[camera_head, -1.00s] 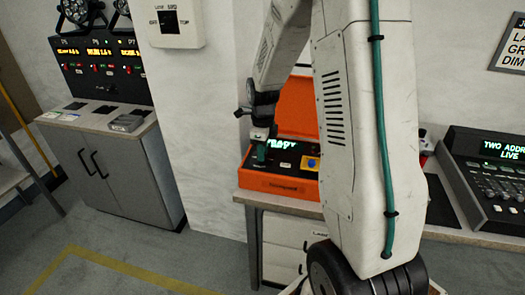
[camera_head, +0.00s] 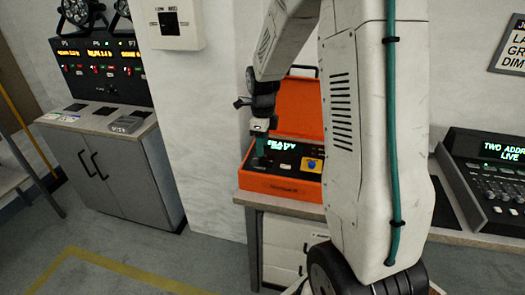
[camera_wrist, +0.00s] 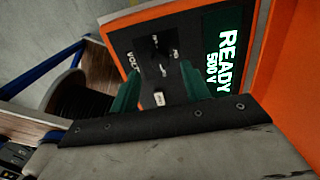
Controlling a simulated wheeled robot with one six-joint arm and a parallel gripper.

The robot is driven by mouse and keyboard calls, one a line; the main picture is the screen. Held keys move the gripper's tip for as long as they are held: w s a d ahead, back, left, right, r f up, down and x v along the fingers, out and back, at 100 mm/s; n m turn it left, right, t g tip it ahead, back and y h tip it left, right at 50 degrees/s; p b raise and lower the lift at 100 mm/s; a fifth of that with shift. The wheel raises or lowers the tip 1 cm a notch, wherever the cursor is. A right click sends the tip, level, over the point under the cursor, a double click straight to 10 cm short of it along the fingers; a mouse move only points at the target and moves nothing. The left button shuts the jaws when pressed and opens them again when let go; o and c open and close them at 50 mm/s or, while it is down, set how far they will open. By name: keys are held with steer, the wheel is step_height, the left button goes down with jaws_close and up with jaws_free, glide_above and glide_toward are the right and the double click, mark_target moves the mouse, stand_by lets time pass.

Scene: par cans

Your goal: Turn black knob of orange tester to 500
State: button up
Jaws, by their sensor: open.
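The orange tester (camera_head: 280,187) is an open case on the bench, with its lid raised behind a black panel. In the wrist view its black knob (camera_wrist: 160,48) is on the panel, with small white markings around it. The green display (camera_wrist: 222,50) reads "READY" and "500 V". My gripper (camera_head: 259,160) points down over the left part of the panel. In the wrist view its two green fingers (camera_wrist: 161,84) are open, one at each side of a small white piece (camera_wrist: 158,99). The knob lies just beyond the fingertips in this view; I cannot tell whether they touch it.
A console with a lit display (camera_head: 502,150) stands to the right on the bench. A grey cabinet (camera_head: 125,180) with a control panel above it is at the left. A white wall box (camera_head: 170,24) hangs above. In the wrist view a dark round object (camera_wrist: 80,97) is left of the tester.

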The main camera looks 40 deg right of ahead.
step_height(320, 180, up, 4)
steer(key=shift+r, duration=0.15)
stand_by(0.6)
steer(key=shift+s+a+n, duration=0.1)
steer(key=shift+s+n, duration=0.1)
steer(key=shift+n, duration=0.9)
steer(key=s+a+r+n, duration=0.4)
steer(key=s+a+n, duration=0.1)
steer(key=s+n, duration=0.3)
steer(key=s+a+r+n+t, duration=0.1)
steer(key=s+a+r+n, duration=0.3)
steer(key=s+n, duration=0.5)
steer(key=s+a+r+n, duration=0.4)
steer(key=s+a+n, duration=0.4)
steer(key=s+n, duration=0.1)
steer(key=shift+s, duration=0.4)
